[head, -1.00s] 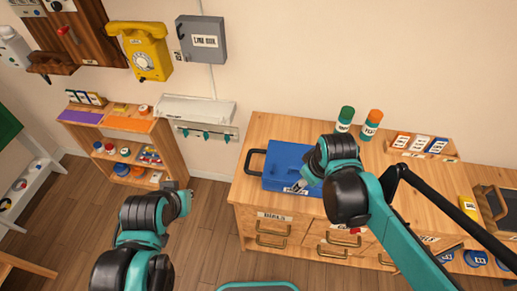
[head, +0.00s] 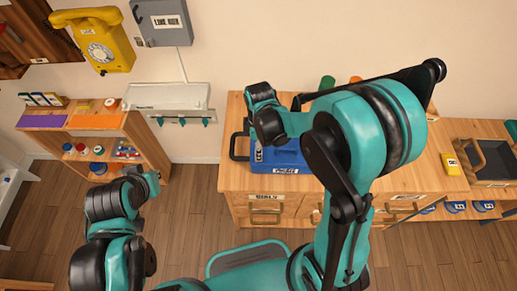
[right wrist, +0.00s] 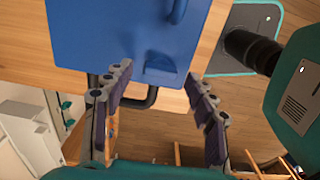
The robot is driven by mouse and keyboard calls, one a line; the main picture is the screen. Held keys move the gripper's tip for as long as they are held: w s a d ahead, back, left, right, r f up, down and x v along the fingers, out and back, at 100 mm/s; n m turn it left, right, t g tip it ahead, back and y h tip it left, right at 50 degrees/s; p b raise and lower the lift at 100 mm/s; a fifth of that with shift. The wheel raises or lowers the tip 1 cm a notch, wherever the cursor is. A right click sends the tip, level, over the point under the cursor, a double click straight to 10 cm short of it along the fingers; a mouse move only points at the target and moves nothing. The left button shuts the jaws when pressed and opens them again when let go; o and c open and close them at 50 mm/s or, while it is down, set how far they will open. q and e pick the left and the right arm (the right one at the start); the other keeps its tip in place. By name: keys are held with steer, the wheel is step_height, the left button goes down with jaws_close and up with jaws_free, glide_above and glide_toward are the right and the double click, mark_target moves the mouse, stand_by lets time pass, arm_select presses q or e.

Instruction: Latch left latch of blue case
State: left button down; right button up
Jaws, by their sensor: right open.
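The blue case (head: 290,158) sits on the wooden cabinet, partly hidden by my right arm; its black loop handle (head: 236,147) shows on the left. In the right wrist view the blue lid (right wrist: 110,35) fills the top, with a small blue raised tab (right wrist: 163,66) at its lower edge and the black handle (right wrist: 150,97) beyond. My right gripper (right wrist: 160,98) is open, its fingers apart on either side of the tab and handle, holding nothing. In the head view its fingers are hidden beneath the wrist. My left gripper (head: 135,172) is away from the case at left; its fingers are unclear.
The cabinet top (head: 420,170) is clear right of the case. A green cylinder (head: 327,82) stands behind it. A wooden tray (head: 490,160) and yellow block (head: 454,164) are at right. A shelf unit (head: 130,130) and yellow phone (head: 95,38) are at left.

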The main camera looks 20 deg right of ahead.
steer(key=shift+f, duration=0.55)
steer(key=shift+c, duration=0.3)
steer(key=c, duration=1.1)
